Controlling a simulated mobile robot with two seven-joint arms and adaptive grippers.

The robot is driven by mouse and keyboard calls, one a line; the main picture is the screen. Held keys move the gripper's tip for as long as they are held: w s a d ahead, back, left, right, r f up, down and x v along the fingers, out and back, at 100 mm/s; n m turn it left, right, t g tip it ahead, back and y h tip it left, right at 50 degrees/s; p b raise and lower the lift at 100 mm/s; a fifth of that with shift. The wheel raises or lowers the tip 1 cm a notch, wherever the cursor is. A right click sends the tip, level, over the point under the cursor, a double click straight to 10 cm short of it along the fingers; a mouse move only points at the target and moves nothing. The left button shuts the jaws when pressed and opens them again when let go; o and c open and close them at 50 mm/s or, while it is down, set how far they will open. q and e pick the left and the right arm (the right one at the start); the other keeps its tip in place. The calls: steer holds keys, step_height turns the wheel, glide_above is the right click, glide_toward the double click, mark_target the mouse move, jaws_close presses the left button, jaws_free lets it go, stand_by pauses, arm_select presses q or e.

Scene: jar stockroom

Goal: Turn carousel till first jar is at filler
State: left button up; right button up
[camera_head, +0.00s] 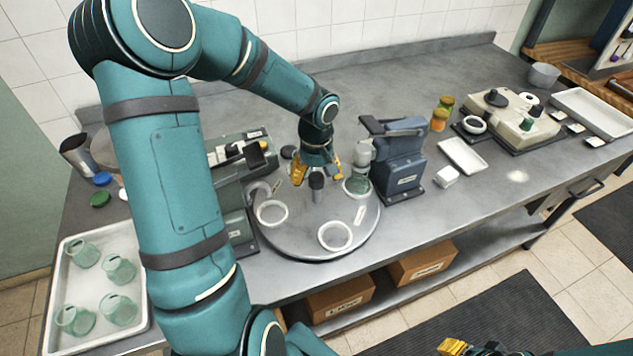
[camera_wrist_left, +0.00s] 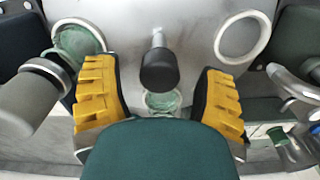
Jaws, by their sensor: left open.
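The round grey carousel (camera_head: 300,242) lies mid-bench. Its two front rings (camera_head: 272,213) (camera_head: 335,236) are empty. A green glass jar (camera_head: 357,187) sits in the right ring, beside the blue-grey machine (camera_head: 403,160) and below its grey cylinder (camera_head: 364,152). The wrist view shows this jar (camera_wrist_left: 78,42) and another jar (camera_wrist_left: 163,102) in a ring partly hidden by my gripper. A dark-topped post (camera_head: 317,183) stands upright on the carousel. My left gripper (camera_head: 318,172) is open above the carousel, the post between its fingers in the wrist view. My right gripper (camera_head: 457,346) shows only partly.
A white tray (camera_head: 53,296) with several green jars stands at left. A dark green machine (camera_head: 237,215) stands left of the carousel. To the right are orange jars (camera_head: 439,120), a small white tray (camera_head: 463,155) and a beige device (camera_head: 512,118). Boxes (camera_head: 340,300) sit on the lower shelf.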

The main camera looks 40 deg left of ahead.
arm_select(q)
steer(key=shift+f, duration=1)
jaws_close()
